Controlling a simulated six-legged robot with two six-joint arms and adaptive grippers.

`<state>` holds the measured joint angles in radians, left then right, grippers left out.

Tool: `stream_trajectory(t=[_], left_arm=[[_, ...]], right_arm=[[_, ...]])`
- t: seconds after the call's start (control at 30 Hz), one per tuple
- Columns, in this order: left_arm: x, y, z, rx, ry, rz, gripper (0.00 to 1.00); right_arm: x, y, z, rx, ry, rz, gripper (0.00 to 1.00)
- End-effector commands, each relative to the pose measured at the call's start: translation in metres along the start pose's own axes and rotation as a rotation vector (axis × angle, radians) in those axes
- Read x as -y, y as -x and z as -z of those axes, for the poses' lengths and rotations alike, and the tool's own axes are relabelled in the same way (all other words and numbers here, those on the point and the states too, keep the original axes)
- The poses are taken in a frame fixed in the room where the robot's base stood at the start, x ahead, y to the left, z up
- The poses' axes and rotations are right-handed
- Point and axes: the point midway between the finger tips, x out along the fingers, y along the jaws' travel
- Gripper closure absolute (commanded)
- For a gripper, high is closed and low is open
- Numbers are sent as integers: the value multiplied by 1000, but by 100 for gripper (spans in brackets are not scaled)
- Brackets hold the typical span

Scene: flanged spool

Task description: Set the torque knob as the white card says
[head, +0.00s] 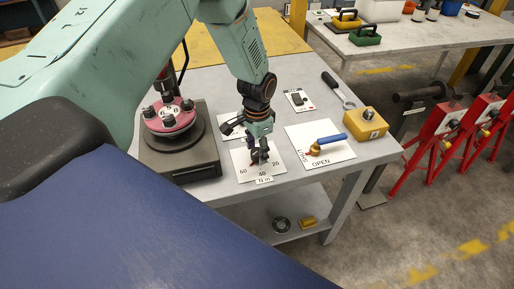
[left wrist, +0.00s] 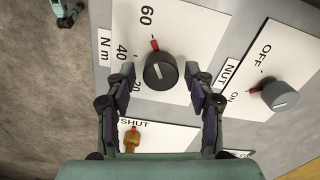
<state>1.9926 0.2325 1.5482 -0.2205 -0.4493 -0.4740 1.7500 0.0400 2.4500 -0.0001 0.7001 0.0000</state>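The torque knob (left wrist: 160,72) is round and dark with a red pointer, on a white plate (left wrist: 195,30) marked 60, 40, 20 and N m. In the left wrist view its pointer aims toward the 60. My left gripper (left wrist: 161,80) is open, with one finger on each side of the knob and a gap showing on both sides. In the head view my left gripper (head: 259,157) is low over the plate (head: 243,168) and mostly hides the knob. My right gripper is not in view.
A NUT knob (left wrist: 280,95) with OFF and ON marks is beside the torque plate. A blue-handled valve (head: 329,141) on an OPEN/SHUT plate is to the right. A flanged spool (head: 170,118) stands left.

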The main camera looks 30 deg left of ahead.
Motion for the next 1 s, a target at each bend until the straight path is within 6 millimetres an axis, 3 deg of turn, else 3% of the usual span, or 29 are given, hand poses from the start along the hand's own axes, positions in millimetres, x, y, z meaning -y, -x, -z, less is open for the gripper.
stream_trajectory(t=[0.3, 0.43, 0.8, 1.0], left_arm=[[1, 2, 2, -4, 1, 2, 41], [1, 11, 2, -6, 2, 3, 41], [1, 84, 2, -7, 1, 3, 41], [1, 111, 1, -5, 1, 2, 41]], right_arm=[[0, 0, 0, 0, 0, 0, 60], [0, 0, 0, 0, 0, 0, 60], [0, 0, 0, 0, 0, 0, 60], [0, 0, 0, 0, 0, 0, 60]])
